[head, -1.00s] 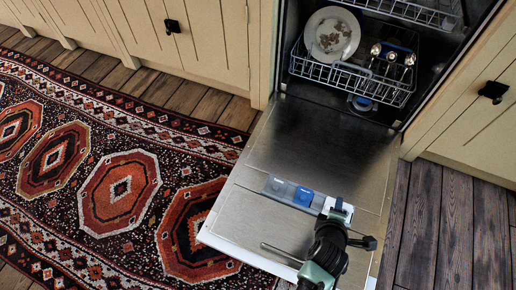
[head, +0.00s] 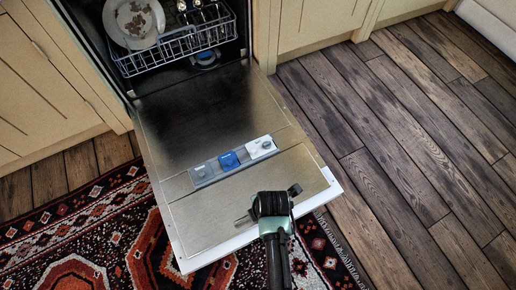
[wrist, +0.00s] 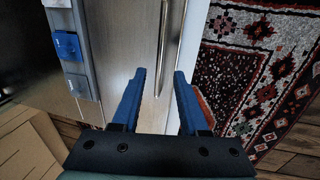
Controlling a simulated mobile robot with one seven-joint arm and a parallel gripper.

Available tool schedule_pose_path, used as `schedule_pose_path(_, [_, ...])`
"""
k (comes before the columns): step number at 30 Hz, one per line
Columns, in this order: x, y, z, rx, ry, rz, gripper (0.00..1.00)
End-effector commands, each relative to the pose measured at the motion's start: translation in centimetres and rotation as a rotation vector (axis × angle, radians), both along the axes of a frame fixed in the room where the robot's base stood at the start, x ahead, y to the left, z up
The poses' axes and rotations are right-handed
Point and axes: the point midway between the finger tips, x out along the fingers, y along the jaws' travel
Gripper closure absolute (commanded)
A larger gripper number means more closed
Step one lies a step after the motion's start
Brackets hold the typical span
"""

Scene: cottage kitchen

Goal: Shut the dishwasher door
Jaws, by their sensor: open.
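The dishwasher door (head: 190,120) is lowered wide open, its steel inner face up, with a white outer edge. It also shows in the wrist view (wrist: 120,45). A detergent dispenser with a blue part (head: 229,160) is set in it; it is at the upper left in the wrist view (wrist: 67,46). My gripper (head: 268,205) is over the outer end of the door, right of its middle. In the wrist view its two blue fingers (wrist: 159,82) are apart with nothing held between them. A thin metal bar (wrist: 163,35) shows beyond the fingertips. I cannot tell whether the gripper touches the door.
The lower rack (head: 185,48) inside the dishwasher holds a soiled plate (head: 136,20) and some cutlery. Cream cabinets (head: 315,22) flank it. A patterned rug (head: 90,225) lies at the left and under the door's outer end. Bare plank floor (head: 400,150) is clear at the right.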

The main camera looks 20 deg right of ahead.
Motion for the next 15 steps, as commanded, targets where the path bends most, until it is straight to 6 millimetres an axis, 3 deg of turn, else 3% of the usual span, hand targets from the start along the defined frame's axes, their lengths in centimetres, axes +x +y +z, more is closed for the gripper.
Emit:
schedule_pose_path(1, [0.2,0.0,-1.6,0.000,0.000,0.000,0.56])
schedule_pose_path(6, [0.8,0.0,-4.0,0.000,0.000,0.001,0.56])
schedule_pose_path(15, [1.2,0.1,-5.6,-0.001,-0.001,0.000,0.56])
